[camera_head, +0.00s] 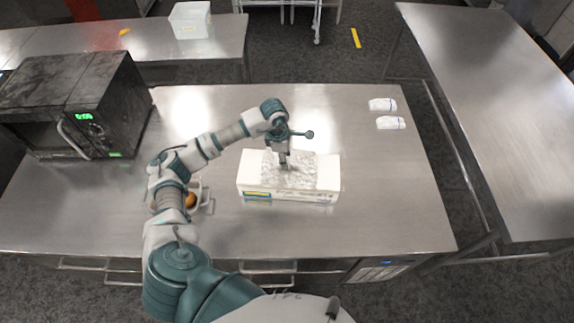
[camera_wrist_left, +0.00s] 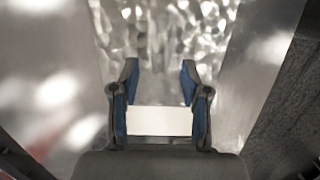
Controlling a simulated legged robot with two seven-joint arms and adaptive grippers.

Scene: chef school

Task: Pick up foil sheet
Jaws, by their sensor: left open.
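The foil sheet (camera_head: 302,174) is a crumpled, shiny silver piece on top of a white box (camera_head: 328,176) near the middle of the steel table. My left gripper (camera_head: 284,166) points down at the foil from above. In the left wrist view, the two fingers of my left gripper (camera_wrist_left: 160,82) stand apart with nothing gripped between them. The foil (camera_wrist_left: 165,35) fills the upper middle of that view, beyond the fingertips. A white patch shows between the fingers. I cannot tell whether the fingertips touch the foil. My right gripper is not in view.
A black microwave (camera_head: 75,105) stands at the left of the steel table (camera_head: 370,220). A small container with a brown item (camera_head: 190,200) sits left of the box, partly behind my arm. Two white packets (camera_head: 386,113) lie at the back right.

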